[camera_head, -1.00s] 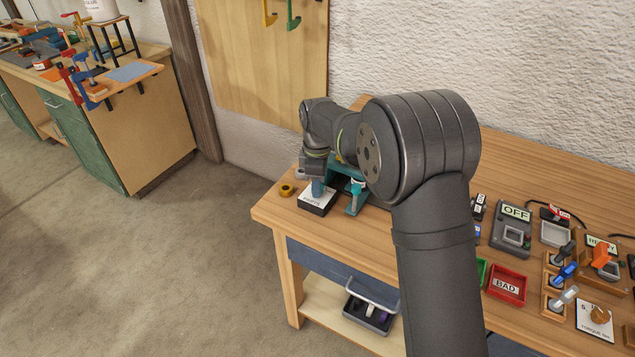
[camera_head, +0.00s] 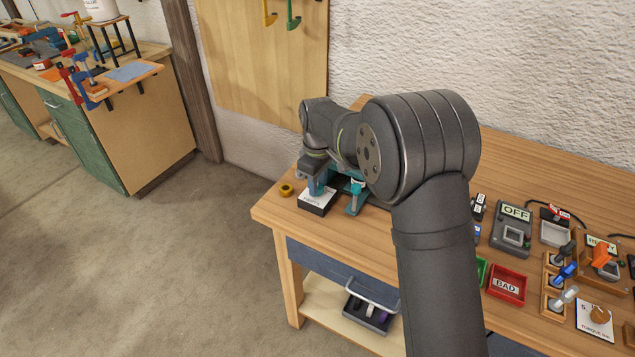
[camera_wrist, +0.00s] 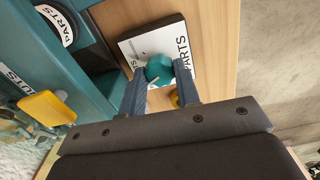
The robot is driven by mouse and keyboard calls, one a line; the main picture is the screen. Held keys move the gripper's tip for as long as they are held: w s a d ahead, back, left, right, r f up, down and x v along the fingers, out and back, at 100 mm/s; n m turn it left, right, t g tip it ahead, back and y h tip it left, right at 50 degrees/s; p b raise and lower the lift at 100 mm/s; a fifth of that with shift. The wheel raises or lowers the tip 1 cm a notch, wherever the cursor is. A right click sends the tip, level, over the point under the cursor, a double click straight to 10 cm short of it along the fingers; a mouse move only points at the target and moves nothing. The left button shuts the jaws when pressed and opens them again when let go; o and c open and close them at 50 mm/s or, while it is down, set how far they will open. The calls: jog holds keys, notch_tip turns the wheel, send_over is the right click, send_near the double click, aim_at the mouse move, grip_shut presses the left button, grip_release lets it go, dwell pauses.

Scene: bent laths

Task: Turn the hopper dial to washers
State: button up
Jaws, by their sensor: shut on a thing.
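The hopper dial is a teal knob (camera_wrist: 158,68) on a dark box with a white plate (camera_wrist: 130,48) lettered PARTS. A short pale pointer mark shows at the knob's near side in the wrist view. My gripper (camera_wrist: 160,72) is shut on the knob, one finger on each side. In the head view my gripper (camera_head: 318,186) reaches down over the box (camera_head: 316,208) at the table's left end. Most of the plate's lettering is hidden or too small to read, and I cannot see a washers mark.
A teal frame (camera_head: 356,202) stands right beside the box. In the wrist view, a round PARTS label (camera_wrist: 55,24) and a yellow part (camera_wrist: 48,107) are on the left. A yellow ring (camera_head: 286,190) lies left of the box. A red BAD tray (camera_head: 507,286) is farther right.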

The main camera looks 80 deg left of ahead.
jog(key=m, duration=1.1)
jog(key=shift+r+m, duration=0.1)
jog(key=shift+m, duration=1.7)
jog(key=o, duration=1)
jog(key=shift+c, duration=0.2)
notch_tip(320, 180, up, 17)
jog(key=shift+r, duration=0.15)
